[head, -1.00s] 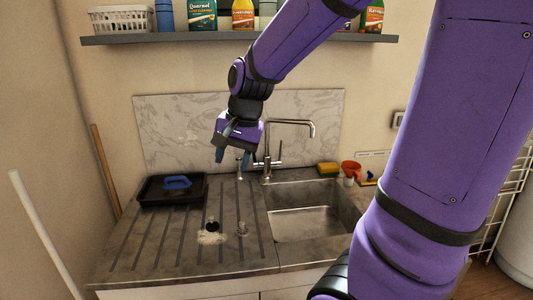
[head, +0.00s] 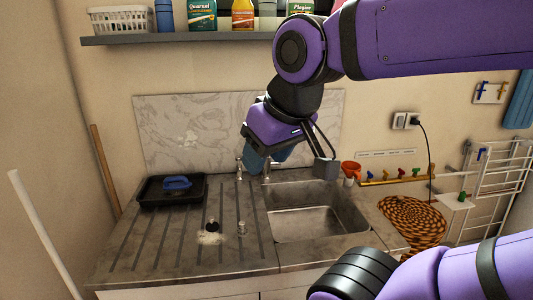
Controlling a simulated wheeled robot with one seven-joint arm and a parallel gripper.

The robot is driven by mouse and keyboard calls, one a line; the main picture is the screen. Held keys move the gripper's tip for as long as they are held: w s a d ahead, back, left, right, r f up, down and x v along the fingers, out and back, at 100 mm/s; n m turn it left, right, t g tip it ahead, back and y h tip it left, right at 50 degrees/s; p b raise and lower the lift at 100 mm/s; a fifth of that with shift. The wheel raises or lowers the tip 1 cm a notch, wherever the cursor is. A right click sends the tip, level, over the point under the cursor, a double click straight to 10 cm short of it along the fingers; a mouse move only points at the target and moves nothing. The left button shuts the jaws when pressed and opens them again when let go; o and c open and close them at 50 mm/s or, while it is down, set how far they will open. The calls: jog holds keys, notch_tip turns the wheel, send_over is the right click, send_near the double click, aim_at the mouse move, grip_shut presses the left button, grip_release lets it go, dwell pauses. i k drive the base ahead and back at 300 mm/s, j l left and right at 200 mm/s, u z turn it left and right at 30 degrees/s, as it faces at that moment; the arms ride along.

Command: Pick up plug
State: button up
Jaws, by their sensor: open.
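My gripper (head: 291,166) is open and empty above the back edge of the sink, tilted with its fingers apart and pointing down. A black plug (head: 415,120) with a dark cord sits in the white wall socket at the right, well to the right of my gripper. A small dark, round-topped item (head: 212,224), perhaps a sink plug, is on the draining board beside a pale crumbly patch. It is below and left of my gripper. I cannot tell which of these is the task's plug.
The sink basin (head: 305,225) looks empty. A black tray (head: 172,200) holds a blue-handled item. A small metal item (head: 242,228) stands on the board. The tap is partly hidden by my gripper. A shelf (head: 230,37) spans above. A wire rack (head: 503,170) stands at right.

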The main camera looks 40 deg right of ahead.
aim_at(212, 225)
jog(key=i+j+z, duration=0.25)
jog(key=z, duration=0.15)
jog(key=i+j+z, duration=0.15)
jog(key=j+z, duration=0.2)
jog(key=j, duration=0.15)
